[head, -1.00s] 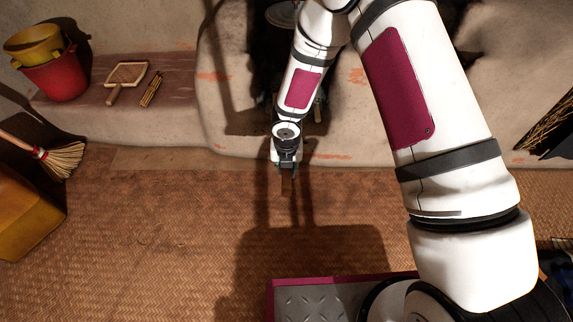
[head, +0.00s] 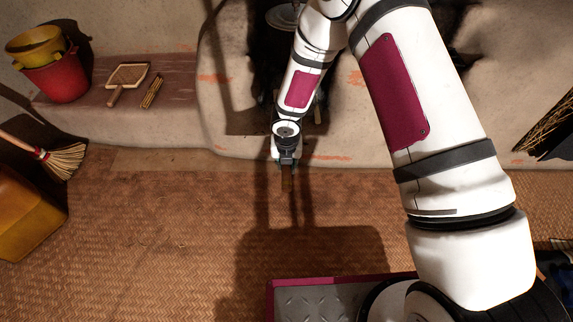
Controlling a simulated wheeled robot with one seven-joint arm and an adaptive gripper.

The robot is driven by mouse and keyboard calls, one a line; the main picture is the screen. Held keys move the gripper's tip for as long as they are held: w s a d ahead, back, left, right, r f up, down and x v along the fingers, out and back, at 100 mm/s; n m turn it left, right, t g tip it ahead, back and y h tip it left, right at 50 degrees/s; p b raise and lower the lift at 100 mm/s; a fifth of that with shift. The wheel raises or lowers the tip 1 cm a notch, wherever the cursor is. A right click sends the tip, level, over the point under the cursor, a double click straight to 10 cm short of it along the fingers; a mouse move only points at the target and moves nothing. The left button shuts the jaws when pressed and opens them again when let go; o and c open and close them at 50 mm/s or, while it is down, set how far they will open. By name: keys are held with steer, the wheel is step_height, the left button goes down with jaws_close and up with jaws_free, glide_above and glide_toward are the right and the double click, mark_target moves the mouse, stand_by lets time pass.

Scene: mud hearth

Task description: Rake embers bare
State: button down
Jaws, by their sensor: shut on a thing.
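My gripper (head: 286,160) hangs in front of the hearth's mouth in the head view, seen from above. It is shut on a brown wooden stick-like handle (head: 287,182), whose near end sticks out toward the mat. The far part of the held tool is hidden under my gripper and arm. The mud hearth (head: 228,105) is pale clay with a dark, sooty opening (head: 268,62) behind my forearm. Embers cannot be made out; my arm and shadow cover much of the opening. A round grey metal vessel (head: 283,15) shows at the top of the hearth.
On the ledge (head: 185,85) at left are a red bucket (head: 58,80) with a yellow one inside, a wooden framed tool (head: 128,76) and a stick bundle (head: 152,92). A broom (head: 62,158) and yellow container (head: 28,215) stand at far left. The woven mat (head: 150,225) is largely clear.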

steer(key=w+p, duration=0.3)
steer(key=shift+w+d+r, duration=0.15)
steer(key=shift+w, duration=0.1)
steer(key=w+b, duration=0.1)
steer(key=w, duration=0.1)
steer(key=w+b, duration=0.1)
steer(key=w, duration=0.5)
steer(key=shift+d+f+b, duration=0.1)
steer(key=shift+f+b, duration=0.15)
steer(key=shift+b, duration=0.15)
steer(key=w+b, duration=0.6)
steer(key=w, duration=0.2)
steer(key=shift+w+d, duration=0.1)
steer(key=shift+w, duration=0.3)
steer(key=w+b, duration=0.2)
steer(key=w, duration=0.1)
steer(key=shift+w+d+b, duration=0.1)
steer(key=shift+w+b, duration=0.1)
steer(key=shift+b, duration=0.1)
step_height(320, 180, down, 9)
steer(key=b, duration=0.5)
steer(key=s+p, duration=0.3)
steer(key=s, duration=0.6)
steer(key=shift+r, duration=0.15)
